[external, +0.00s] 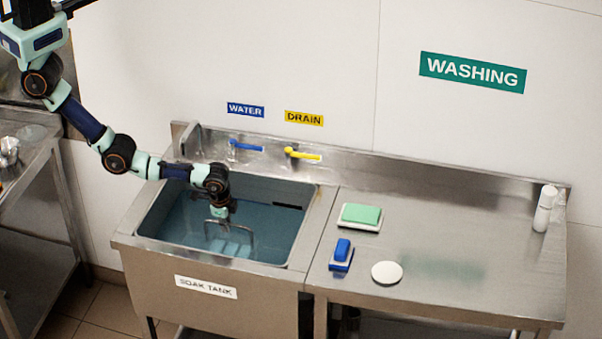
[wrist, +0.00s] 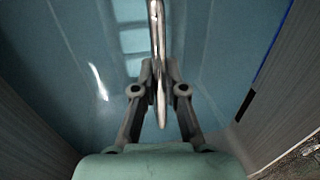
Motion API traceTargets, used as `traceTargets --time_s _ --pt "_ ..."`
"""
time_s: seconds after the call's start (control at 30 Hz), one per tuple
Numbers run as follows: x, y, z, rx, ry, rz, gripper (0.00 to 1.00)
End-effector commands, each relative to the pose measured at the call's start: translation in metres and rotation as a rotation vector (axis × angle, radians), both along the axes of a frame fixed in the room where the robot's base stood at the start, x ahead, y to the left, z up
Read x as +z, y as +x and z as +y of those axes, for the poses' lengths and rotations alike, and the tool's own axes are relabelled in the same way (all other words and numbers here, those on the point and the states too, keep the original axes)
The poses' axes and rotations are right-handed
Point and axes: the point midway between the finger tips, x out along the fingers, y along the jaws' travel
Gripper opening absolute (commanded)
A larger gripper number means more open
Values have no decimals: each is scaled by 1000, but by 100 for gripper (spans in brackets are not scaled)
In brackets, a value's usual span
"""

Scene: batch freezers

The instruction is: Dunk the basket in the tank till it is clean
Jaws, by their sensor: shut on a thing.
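The soak tank (external: 140,246) is a steel sink filled with blue-tinted water. My gripper (external: 219,226) reaches down inside the tank. In the wrist view my gripper (wrist: 160,88) is shut on a thin metal bar, the handle of the basket (wrist: 156,30). In the external view the basket's handle (external: 252,238) shows as a grey loop at the water. The basket's body is under the water and hard to make out, so I cannot tell how clean it is.
A blue water lever (external: 246,146) and a yellow drain lever (external: 303,155) sit on the back wall. On the right counter are a green sponge (external: 361,214), a blue brush (external: 342,252), a white disc (external: 387,272) and a white bottle (external: 544,208).

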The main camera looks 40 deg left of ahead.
Motion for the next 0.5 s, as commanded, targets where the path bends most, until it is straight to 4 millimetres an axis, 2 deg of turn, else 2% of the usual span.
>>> traceTargets --time_s 0.5 --pt "-45 1 -1 0 0 -1 0"
